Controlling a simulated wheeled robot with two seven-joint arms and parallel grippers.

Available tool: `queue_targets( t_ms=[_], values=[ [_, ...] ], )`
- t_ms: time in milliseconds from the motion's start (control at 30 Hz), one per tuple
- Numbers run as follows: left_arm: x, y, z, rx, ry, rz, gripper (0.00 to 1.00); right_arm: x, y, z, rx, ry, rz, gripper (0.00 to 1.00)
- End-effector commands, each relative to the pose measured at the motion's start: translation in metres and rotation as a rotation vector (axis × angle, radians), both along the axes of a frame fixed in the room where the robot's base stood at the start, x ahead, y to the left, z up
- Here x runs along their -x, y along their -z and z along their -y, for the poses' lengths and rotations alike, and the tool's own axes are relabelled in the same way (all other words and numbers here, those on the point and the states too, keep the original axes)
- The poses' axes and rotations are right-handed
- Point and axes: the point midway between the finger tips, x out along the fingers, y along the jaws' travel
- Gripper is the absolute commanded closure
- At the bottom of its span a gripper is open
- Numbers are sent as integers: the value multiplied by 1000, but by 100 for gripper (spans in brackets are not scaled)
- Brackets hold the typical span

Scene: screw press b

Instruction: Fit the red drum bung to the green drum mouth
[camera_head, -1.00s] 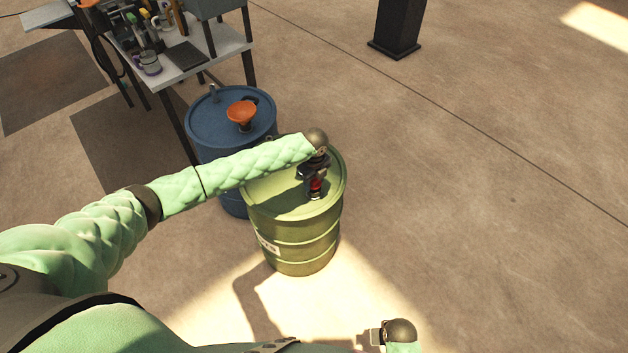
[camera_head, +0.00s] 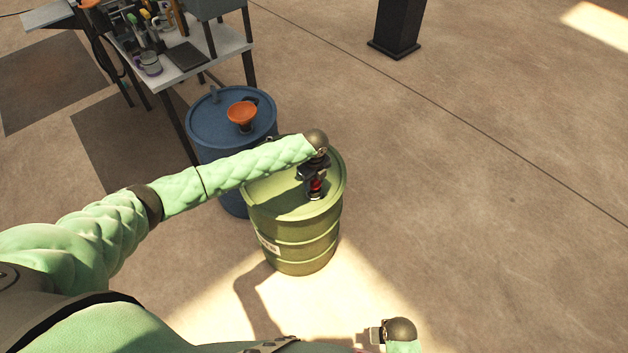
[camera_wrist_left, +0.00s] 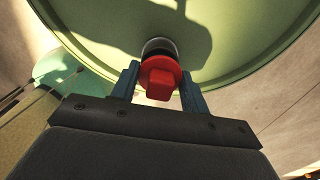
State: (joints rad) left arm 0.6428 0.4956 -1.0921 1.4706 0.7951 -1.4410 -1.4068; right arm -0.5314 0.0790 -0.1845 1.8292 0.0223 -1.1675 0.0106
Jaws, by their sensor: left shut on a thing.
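The green drum (camera_head: 292,235) stands upright on the floor in the middle of the head view. My left gripper (camera_head: 316,186) is over the right part of its lid and is shut on the red drum bung (camera_head: 317,184). In the left wrist view the bung (camera_wrist_left: 160,79) sits between the two fingers of the gripper (camera_wrist_left: 159,88). A dark round collar, the drum mouth (camera_wrist_left: 159,46), shows just beyond the bung and is partly hidden by it. I cannot tell whether bung and mouth touch. My right gripper (camera_head: 376,336) is low in the head view, away from the drum; its jaws are too small to judge.
A blue drum (camera_head: 205,135) with an orange funnel (camera_head: 242,112) stands close behind and left of the green drum. A workbench (camera_head: 222,45) with tools is at the upper left. A dark pillar (camera_head: 398,25) stands at the back. The floor to the right is clear.

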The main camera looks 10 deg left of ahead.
Motion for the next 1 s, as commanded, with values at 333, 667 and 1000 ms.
queue_targets(
  t_ms=[333, 667, 1000],
  values=[
    [0, 0, 0, 0, 0, 0, 78, 0, 0, 0, 0, 0, 0, 100],
    [0, 1, 0, 0, 0, 0, 78, 0, -4, 0, 0, 0, 0, 100],
    [0, 9, 0, -1, 0, -1, 78, 0, 0, 0, 0, 0, 0, 100]
  ],
)
